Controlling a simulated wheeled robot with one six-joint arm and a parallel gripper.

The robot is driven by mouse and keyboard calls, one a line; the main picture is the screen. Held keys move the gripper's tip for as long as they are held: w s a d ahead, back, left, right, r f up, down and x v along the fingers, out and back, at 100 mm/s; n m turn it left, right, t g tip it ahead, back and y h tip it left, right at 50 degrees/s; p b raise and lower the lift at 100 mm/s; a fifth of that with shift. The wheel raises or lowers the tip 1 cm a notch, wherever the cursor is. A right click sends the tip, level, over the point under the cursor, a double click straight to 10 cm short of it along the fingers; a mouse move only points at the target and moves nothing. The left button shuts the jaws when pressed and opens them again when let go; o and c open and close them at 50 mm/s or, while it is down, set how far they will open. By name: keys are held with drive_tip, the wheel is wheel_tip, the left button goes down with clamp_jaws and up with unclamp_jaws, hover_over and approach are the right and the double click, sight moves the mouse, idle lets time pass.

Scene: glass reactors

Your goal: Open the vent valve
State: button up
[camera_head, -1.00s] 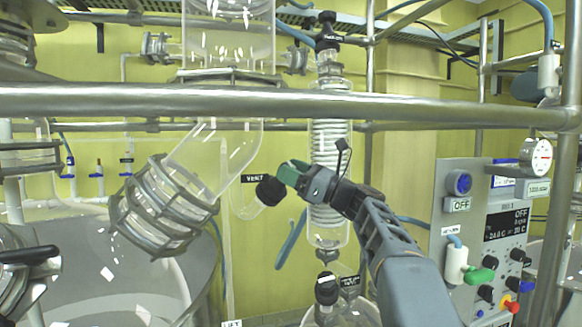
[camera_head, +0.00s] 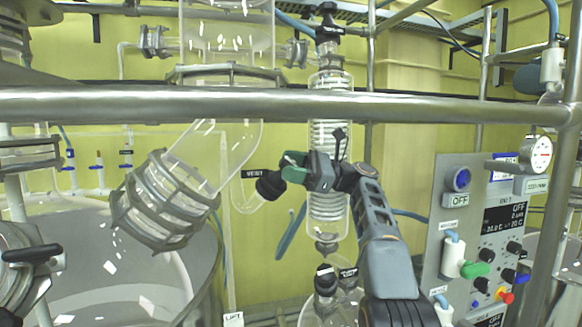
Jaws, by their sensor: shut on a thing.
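The vent valve's black knob (camera_head: 269,184) sits at the end of a curved glass tube, just under a black label (camera_head: 254,173) that appears to read VENT. My gripper (camera_head: 284,178) has green fingertips and comes in from the right. Its fingers are shut on the black knob, and the tips hide the knob's right side. My grey arm reaches up from the lower right. The valve's inner state cannot be told.
A thick metal rail (camera_head: 290,103) crosses in front, above the gripper. A coiled glass condenser (camera_head: 329,205) stands just behind my gripper. A wide angled glass neck (camera_head: 165,200) is to the left. A control panel (camera_head: 480,240) stands at the right.

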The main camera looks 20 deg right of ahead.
idle(0.4)
drive_tip(key=o, duration=0.9)
drive_tip(key=shift+m+t, duration=0.3)
drive_tip(key=shift+m, duration=0.1)
